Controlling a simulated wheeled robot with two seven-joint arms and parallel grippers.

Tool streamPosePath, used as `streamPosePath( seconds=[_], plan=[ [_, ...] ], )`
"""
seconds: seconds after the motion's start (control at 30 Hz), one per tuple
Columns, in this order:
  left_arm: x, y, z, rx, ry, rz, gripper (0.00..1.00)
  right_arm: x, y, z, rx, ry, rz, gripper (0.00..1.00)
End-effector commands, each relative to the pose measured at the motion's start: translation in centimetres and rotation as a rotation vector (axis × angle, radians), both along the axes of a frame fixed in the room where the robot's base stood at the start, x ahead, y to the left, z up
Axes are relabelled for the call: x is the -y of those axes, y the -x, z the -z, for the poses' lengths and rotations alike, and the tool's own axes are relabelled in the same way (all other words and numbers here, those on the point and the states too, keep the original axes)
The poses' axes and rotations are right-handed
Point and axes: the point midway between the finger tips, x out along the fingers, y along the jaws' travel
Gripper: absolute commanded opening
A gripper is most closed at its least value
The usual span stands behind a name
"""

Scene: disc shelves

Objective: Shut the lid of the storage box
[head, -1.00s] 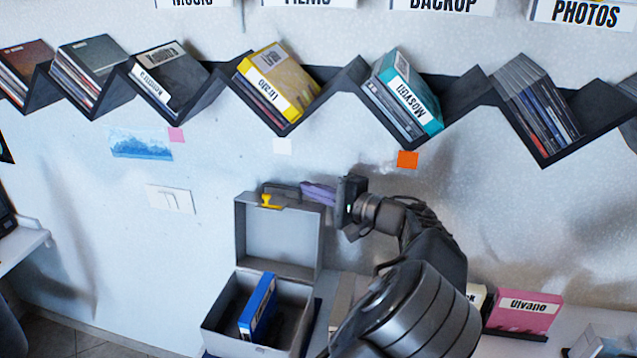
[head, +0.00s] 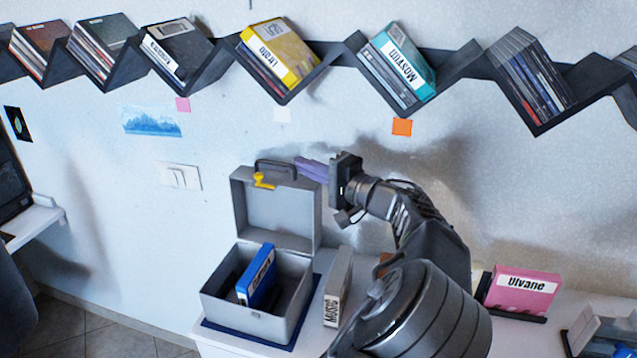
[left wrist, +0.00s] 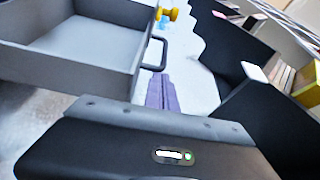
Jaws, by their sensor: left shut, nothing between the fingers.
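The grey storage box (head: 285,326) stands on a blue mat, with its lid (head: 275,215) raised upright at the back. A dark handle (head: 275,167) and a yellow latch (head: 263,180) are on the lid's top edge. A blue case labelled on its spine (head: 258,277) stands inside the box. My left gripper (head: 308,169), with purple fingers, is shut and empty at the lid's upper right corner, beside the handle. In the left wrist view, its fingers (left wrist: 162,92) are close to the handle (left wrist: 155,55) and the lid (left wrist: 90,40); contact cannot be told. My right gripper is not in view.
A grey case (head: 338,290) stands right of the box, partly behind my arm. A pink case (head: 523,290) stands farther right on the white table. Zigzag shelves (head: 460,70) with discs run along the wall above.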

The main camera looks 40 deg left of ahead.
Motion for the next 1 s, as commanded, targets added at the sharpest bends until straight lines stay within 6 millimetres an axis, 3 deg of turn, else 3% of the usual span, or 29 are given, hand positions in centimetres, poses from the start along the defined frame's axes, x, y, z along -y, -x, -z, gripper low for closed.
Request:
streamPosePath(
  seconds=[0.03,0.1,0.5,0.7,1.0],
  plan=[
    [0.1,0.7,0.8,0.034,-0.011,0.002,0.0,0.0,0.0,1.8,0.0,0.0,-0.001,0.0],
    [0.3,1.7,0.7,0.085,-0.026,0.002,0.0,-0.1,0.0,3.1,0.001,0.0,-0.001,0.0],
    [2.1,7.3,0.2,0.351,-0.113,0.002,0.0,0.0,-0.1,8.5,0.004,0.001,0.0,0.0],
    [2.5,8.5,0.0,0.413,-0.133,0.003,0.0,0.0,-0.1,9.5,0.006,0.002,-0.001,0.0],
    [2.5,8.9,-0.2,0.427,-0.137,0.001,0.0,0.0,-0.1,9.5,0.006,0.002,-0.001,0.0]
  ],
)
